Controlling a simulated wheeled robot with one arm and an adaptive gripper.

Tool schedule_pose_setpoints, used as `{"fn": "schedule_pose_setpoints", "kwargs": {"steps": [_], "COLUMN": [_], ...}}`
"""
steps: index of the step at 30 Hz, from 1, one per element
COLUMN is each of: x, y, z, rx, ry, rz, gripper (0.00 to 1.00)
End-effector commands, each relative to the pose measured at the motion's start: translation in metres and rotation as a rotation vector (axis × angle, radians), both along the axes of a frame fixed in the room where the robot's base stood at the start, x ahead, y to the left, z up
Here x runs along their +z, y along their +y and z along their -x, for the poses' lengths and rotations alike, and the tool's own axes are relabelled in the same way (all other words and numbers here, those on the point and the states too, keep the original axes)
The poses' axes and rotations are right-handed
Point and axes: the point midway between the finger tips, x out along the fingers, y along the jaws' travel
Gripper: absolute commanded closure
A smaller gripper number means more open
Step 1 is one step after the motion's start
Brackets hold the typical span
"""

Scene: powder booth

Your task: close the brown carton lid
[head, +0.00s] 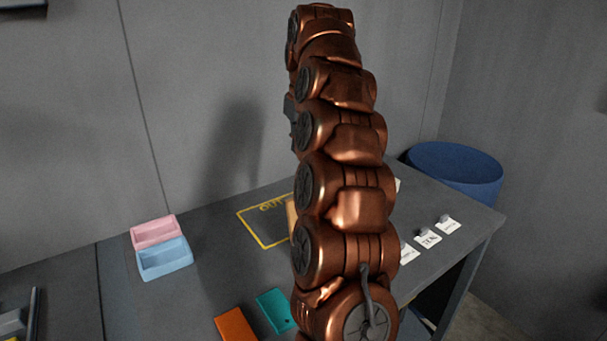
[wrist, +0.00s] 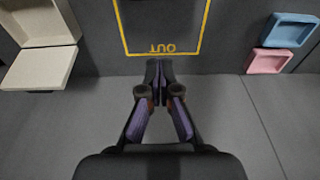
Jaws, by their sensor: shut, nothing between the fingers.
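No carton that is plainly brown shows whole. A narrow tan piece (head: 291,215) peeks out left of my arm in the head view, by the yellow outline; I cannot tell whether it is the brown carton. In the wrist view a cream open box (wrist: 30,20) lies at the upper left, its pale lid (wrist: 40,68) folded back toward the wall. My gripper (wrist: 162,75) is shut and empty, pointing at the table's back edge between this box and the pink and blue box, touching neither. In the head view my arm hides much of the table's middle.
A blue box (head: 165,260) with a pink lid (head: 154,231) open stands at the table's left. An orange block (head: 235,325) and a teal block (head: 275,310) lie in front. A yellow outline (head: 248,225) marks bare table. White cards (head: 428,239) lie right; a blue bin (head: 455,170) stands beyond.

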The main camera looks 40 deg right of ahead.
Motion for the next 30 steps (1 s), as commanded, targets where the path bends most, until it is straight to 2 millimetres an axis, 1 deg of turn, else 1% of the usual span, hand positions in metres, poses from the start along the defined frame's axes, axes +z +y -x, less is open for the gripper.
{"fn": "schedule_pose_setpoints", "kwargs": {"steps": [5, 13, 20, 30], "x": [-0.006, -0.026, -0.047, -0.084], "y": [-0.001, -0.001, -0.001, -0.001], "z": [-0.001, -0.004, -0.007, -0.014], "rx": [-0.001, 0.000, 0.000, 0.000], "ry": [0.000, 0.001, 0.001, 0.002], "rz": [0.001, 0.000, -0.001, -0.001], "gripper": [1.00, 1.00, 1.00, 1.00]}}
